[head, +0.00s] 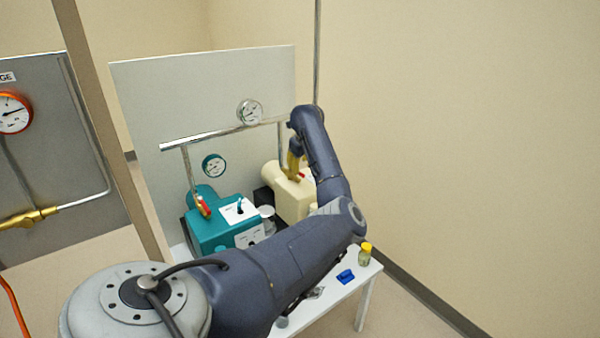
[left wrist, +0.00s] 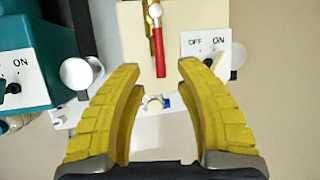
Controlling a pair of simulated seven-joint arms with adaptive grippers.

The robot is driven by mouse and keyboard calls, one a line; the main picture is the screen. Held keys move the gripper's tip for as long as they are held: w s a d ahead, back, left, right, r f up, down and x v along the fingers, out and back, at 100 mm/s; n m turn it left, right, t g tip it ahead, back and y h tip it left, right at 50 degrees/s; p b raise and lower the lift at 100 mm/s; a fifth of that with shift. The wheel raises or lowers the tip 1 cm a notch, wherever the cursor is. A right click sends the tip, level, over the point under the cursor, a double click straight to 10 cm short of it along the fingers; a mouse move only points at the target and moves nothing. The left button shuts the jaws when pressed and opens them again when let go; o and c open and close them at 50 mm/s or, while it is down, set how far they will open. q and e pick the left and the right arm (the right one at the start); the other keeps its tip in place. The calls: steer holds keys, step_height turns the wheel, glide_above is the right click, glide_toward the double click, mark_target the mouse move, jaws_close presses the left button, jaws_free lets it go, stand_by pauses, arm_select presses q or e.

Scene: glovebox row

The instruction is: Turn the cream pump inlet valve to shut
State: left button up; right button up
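The cream pump (head: 289,205) stands at the right on the white table, partly hidden behind my left arm. In the left wrist view the cream pump (left wrist: 186,22) shows from its front top. Its inlet valve has a red lever (left wrist: 158,52) on a brass stem, pointing down in that picture; a bit of the red lever (head: 301,175) shows in the head view. My left gripper (left wrist: 150,68) is open, with its yellow fingers apart and the lever's end in the gap ahead between the tips. I cannot tell if anything touches. My right gripper is not in view.
A teal pump (head: 212,230) with its own red valve lever (head: 204,207) stands left of the cream one. Pipes and gauges (head: 250,112) run along the grey back panel (head: 140,95). A yellow-capped jar (head: 365,255) and a blue item (head: 345,276) lie near the table's right edge.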

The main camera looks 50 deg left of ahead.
mark_target(300, 172)
arm_select(q)
steer(key=shift+x, duration=2.25)
steer(key=shift+o, duration=0.4)
jaws_close()
